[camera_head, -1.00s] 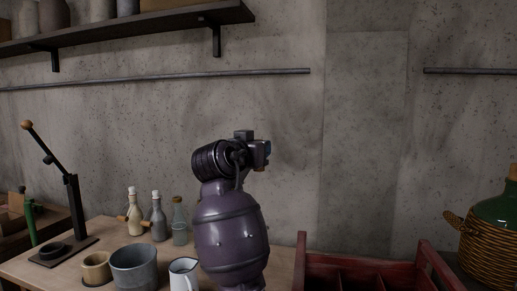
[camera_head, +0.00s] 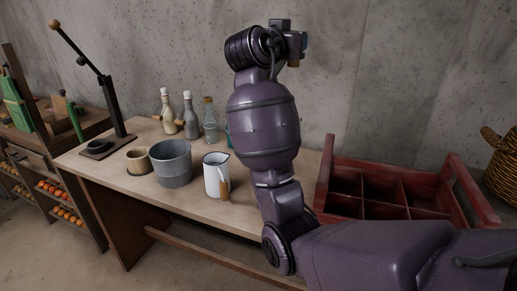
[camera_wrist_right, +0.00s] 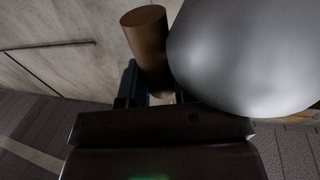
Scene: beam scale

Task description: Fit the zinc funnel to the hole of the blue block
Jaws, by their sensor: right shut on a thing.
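My right gripper (camera_head: 297,46) is raised at the end of my purple arm, high in front of the wall. In the right wrist view it (camera_wrist_right: 155,90) is shut on a brown cylindrical handle (camera_wrist_right: 148,42). Beside the handle is a large, smooth, rounded grey metal body, which looks like the zinc funnel (camera_wrist_right: 240,55). In the head view only a small brown end of the handle (camera_head: 294,63) shows under the jaws, and the grey body is hidden. I cannot make out the blue block in either view. My left gripper is not in view.
The wooden table (camera_head: 150,200) carries a grey bucket (camera_head: 171,165), a white jug (camera_head: 214,177), a small tan pot (camera_head: 138,161), several bottles (camera_head: 189,118) and a black lever stand (camera_head: 107,100). A red divided crate (camera_head: 385,172) stands at right. My arm hides part of the table.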

